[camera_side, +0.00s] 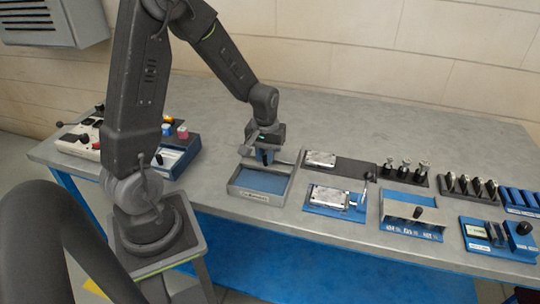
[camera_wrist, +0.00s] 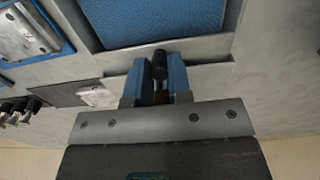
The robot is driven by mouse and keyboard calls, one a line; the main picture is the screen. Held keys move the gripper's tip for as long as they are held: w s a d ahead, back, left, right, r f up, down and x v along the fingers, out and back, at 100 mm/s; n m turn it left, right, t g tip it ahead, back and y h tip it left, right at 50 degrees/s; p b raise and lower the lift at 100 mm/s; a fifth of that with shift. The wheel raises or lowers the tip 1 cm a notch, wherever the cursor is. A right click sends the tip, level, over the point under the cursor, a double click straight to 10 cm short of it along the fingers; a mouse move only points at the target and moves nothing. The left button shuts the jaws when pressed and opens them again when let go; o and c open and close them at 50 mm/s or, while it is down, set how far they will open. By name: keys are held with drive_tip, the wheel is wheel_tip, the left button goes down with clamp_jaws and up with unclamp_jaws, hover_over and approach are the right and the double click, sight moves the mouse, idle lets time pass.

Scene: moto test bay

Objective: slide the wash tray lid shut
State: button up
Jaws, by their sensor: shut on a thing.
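The wash tray (camera_side: 240,191) is a grey open-topped box with a blue inside and a pale label on its front wall. Its blue inside (camera_wrist: 150,22) fills the top of the wrist view. The lid (camera_wrist: 210,78) appears as a grey plate at the tray's back edge, largely hidden by my gripper; most of the tray lies uncovered. My gripper (camera_side: 265,158) points down at the back edge of the tray. In the wrist view its blue fingers (camera_wrist: 159,82) are shut on a black knob (camera_wrist: 160,62), which seems to stand on the lid.
A blue fixture with a metal block (camera_side: 328,197) stands right of the tray, with a dark plate (camera_side: 352,168) behind it. Blue stations (camera_side: 413,225) and black holders (camera_side: 404,174) stand further right. A white box with knobs (camera_side: 82,139) is at left. The bench behind is clear.

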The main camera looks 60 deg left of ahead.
drive_tip(key=shift+s+d, duration=3.15)
drive_tip(key=o, duration=0.6)
drive_tip(key=shift+r, duration=0.15)
wheel_tip(320, 180, up, 7)
drive_tip(key=s+d+r+m+t, duration=0.2)
drive_tip(key=s+d+r+m, duration=0.1)
drive_tip(key=r, duration=0.3)
drive_tip(key=s+d+r+m+t, duration=0.2)
drive_tip(key=d+r+m+t, duration=0.1)
drive_tip(key=d+r+m, duration=0.2)
drive_tip(key=shift+s+d+r+m+t, duration=0.3)
drive_tip(key=shift+s+r+m, duration=0.15)
drive_tip(key=shift+r, duration=0.3)
